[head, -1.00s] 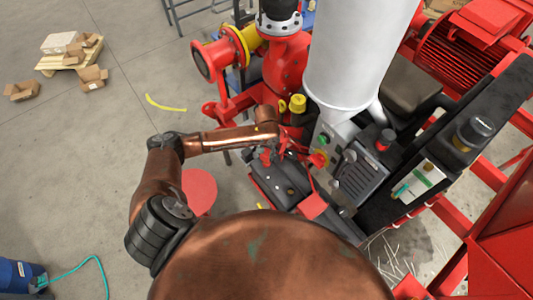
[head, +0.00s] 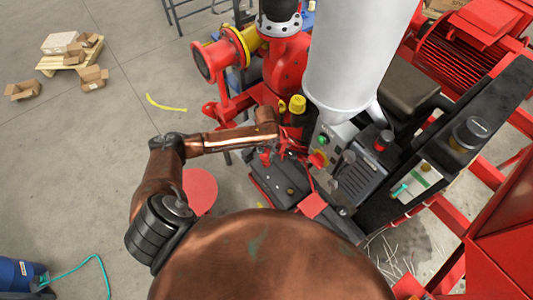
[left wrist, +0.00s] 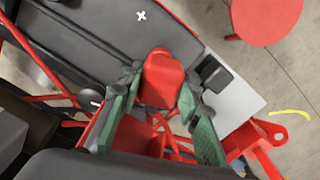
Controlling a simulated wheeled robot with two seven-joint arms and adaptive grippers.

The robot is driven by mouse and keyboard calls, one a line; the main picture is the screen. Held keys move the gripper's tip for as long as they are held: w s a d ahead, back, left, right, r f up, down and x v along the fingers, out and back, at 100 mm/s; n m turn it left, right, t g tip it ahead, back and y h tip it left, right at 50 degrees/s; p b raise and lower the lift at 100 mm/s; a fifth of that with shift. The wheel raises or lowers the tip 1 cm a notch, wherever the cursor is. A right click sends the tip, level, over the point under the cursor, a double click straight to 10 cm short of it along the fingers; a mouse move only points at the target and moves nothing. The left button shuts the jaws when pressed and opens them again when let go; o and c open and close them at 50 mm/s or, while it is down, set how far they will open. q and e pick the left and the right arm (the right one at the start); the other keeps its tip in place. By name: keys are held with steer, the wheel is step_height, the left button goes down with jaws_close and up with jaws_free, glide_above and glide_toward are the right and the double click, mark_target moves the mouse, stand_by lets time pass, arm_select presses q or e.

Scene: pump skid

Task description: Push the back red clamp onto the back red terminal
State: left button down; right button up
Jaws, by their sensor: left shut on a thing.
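My left gripper (left wrist: 155,100) is closed around a red clamp (left wrist: 163,78) in the left wrist view, its green pads on either side. The clamp is over the edge of a dark grey battery-like box (left wrist: 110,28). In the head view my left gripper (head: 272,154) is small, above the far end of this box (head: 275,188), with red parts around it. I cannot pick out the back red terminal; the clamp and gripper may hide it. I cannot tell whether the clamp touches it. My right gripper is out of view.
A control panel (head: 365,178) with knobs stands just right of the box. A white cylinder (head: 350,60) rises behind it. Red pipework (head: 287,65) stands at the back. A black block (left wrist: 212,73) sits beside the clamp. Open floor lies left.

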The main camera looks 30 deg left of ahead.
arm_select(q)
steer(key=shift+f, duration=1.75)
stand_by(0.3)
steer(key=c, duration=1.3)
jaws_free()
steer(key=shift+r, duration=0.1)
step_height(320, 180, up, 12)
steer(key=shift+f, duration=0.1)
